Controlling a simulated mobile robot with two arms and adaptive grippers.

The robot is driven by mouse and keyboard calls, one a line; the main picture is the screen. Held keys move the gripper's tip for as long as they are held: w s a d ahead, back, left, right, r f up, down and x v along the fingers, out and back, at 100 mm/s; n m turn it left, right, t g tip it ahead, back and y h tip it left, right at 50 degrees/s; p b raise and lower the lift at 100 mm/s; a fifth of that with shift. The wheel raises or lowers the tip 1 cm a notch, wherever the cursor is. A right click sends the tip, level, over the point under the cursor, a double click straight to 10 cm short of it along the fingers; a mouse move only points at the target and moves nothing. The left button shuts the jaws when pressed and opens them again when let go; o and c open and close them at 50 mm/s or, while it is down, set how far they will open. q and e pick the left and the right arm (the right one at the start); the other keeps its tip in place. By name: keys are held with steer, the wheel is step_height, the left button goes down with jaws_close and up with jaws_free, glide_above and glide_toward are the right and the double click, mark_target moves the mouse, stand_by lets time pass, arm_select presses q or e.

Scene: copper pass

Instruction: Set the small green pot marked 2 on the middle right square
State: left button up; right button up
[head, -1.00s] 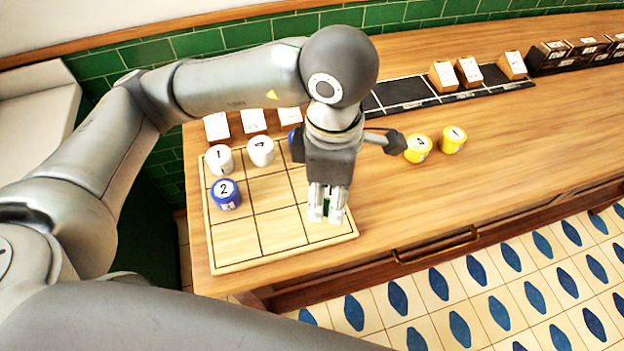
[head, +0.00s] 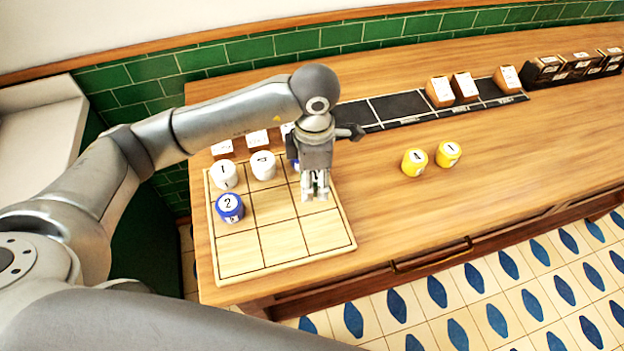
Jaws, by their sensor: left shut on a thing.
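My left gripper (head: 315,192) points down over the right column of the wooden grid board (head: 285,241), at about the middle right square. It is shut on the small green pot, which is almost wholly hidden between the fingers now. I cannot tell whether the pot touches the board. A blue pot marked 2 (head: 230,208) stands on the middle left square. Two white pots stand in the back row, one marked 1 (head: 223,174) at the left and another (head: 263,165) in the middle. Another blue pot, mostly hidden by my gripper, is at the back right. My right gripper is out of view.
Two yellow pots, marked 4 (head: 414,162) and 1 (head: 448,154), stand on the counter (head: 400,215) right of the board. White cards (head: 257,138) stand behind the board. A black strip (head: 400,107) with card holders runs along the back. The board's front row is empty.

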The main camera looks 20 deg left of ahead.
arm_select(q)
steer(key=shift+w+a+f, duration=0.2)
steer(key=shift+w+f, duration=0.15)
steer(key=shift+f, duration=0.2)
steer(key=f, duration=0.1)
steer(key=f+p, duration=0.2)
steer(key=shift+w+a, duration=0.2)
steer(key=shift+w, duration=0.05)
steer(key=shift+f, duration=0.4)
steer(key=shift+f, duration=0.15)
steer(key=o, duration=1.1)
